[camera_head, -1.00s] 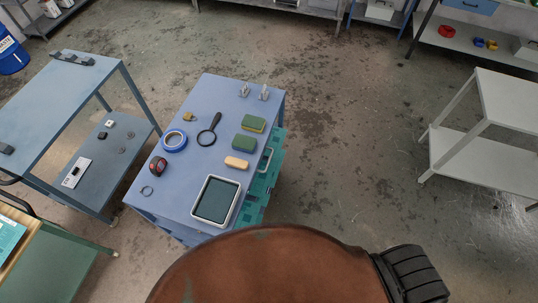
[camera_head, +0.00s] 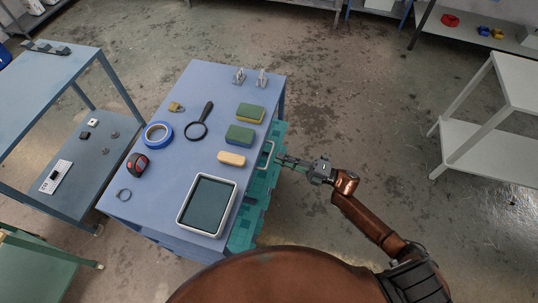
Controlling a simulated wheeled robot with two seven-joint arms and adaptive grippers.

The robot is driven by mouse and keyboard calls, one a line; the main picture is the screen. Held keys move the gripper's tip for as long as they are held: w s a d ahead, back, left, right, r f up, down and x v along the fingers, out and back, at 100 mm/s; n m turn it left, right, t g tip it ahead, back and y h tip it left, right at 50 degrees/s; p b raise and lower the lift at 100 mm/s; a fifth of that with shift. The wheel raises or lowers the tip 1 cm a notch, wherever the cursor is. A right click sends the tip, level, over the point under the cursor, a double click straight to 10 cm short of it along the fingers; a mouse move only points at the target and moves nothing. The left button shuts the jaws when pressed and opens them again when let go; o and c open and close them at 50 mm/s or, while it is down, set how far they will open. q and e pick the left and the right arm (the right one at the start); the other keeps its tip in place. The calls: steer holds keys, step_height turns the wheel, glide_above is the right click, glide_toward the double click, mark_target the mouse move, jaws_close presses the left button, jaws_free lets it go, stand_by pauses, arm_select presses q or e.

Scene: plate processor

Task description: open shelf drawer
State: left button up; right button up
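A blue table (camera_head: 160,205) stands left of centre, and a teal drawer (camera_head: 246,228) shows along its right side, under the top. A pale, bracket-shaped handle (camera_head: 266,154) is on the drawer's outer side. My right gripper (camera_head: 281,160) reaches in from the right, with its fingertips pointing left close to the handle. I cannot tell whether the fingertips touch the handle, or whether the fingers are parted. My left gripper is not in view.
The tabletop holds a tablet-like tray (camera_head: 208,204), sponges (camera_head: 240,134), a magnifying glass (camera_head: 198,127) and blue tape (camera_head: 158,133). Another blue shelf table (camera_head: 60,85) stands left, a white shelf (camera_head: 480,145) right. The floor between is clear.

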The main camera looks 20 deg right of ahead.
mark_target(270, 154)
steer(key=x, duration=0.5)
steer(key=shift+f, duration=0.1)
steer(key=shift+c, duration=0.6)
jaws_close()
